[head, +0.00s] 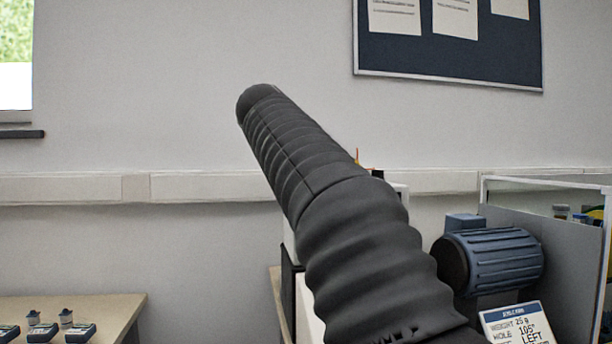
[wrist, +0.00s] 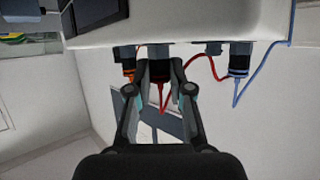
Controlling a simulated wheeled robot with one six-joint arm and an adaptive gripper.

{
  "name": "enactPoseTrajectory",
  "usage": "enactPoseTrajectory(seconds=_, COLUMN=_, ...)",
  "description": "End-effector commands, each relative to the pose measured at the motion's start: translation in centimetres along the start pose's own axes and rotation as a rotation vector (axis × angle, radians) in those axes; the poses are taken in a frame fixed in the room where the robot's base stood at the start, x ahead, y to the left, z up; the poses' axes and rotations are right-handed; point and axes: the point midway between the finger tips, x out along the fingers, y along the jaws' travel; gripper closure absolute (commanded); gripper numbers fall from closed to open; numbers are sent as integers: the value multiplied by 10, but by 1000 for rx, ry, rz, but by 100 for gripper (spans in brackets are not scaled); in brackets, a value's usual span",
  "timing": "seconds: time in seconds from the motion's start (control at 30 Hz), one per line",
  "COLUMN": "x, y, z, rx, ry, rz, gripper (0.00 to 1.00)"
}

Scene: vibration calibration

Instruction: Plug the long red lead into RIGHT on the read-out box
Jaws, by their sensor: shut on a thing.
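In the wrist view the white read-out box (wrist: 190,22) fills the top, with a dark screen at its left and a row of dark sockets along its lower edge. My gripper (wrist: 159,68) is shut on the plug of the red lead (wrist: 159,92), directly under one of the middle sockets (wrist: 158,50). The plug's upper end is at the socket; I cannot tell whether it is seated. The red lead hangs below the fingers, and a red stretch loops to the right. Socket labels are not readable. In the head view my sleeved arm hides the gripper and most of the box.
An orange plug (wrist: 128,72) sits close left of my fingers; a blue lead (wrist: 238,90) hangs at the right. A bench (head: 110,305) with small meters is at left.

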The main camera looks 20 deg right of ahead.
Motion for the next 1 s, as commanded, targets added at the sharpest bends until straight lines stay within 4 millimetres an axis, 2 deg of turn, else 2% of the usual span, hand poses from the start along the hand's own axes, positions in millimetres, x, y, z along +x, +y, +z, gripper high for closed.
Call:
enactPoseTrajectory(seconds=0.27, x=1, y=0, z=2, rx=3, ry=-4, rz=9, gripper=100)
enactPoseTrajectory(seconds=0.3, x=1, y=0, z=2, rx=2, ry=-4, rz=9, gripper=75)
enactPoseTrajectory(seconds=0.4, x=1, y=0, z=2, rx=2, ry=-3, rz=9, gripper=51)
enactPoseTrajectory(seconds=0.73, x=-1, y=0, z=0, rx=3, ry=0, rz=6, gripper=51)
enactPoseTrajectory(seconds=1.0, x=-12, y=-1, z=0, rx=3, ry=0, rz=5, gripper=51)
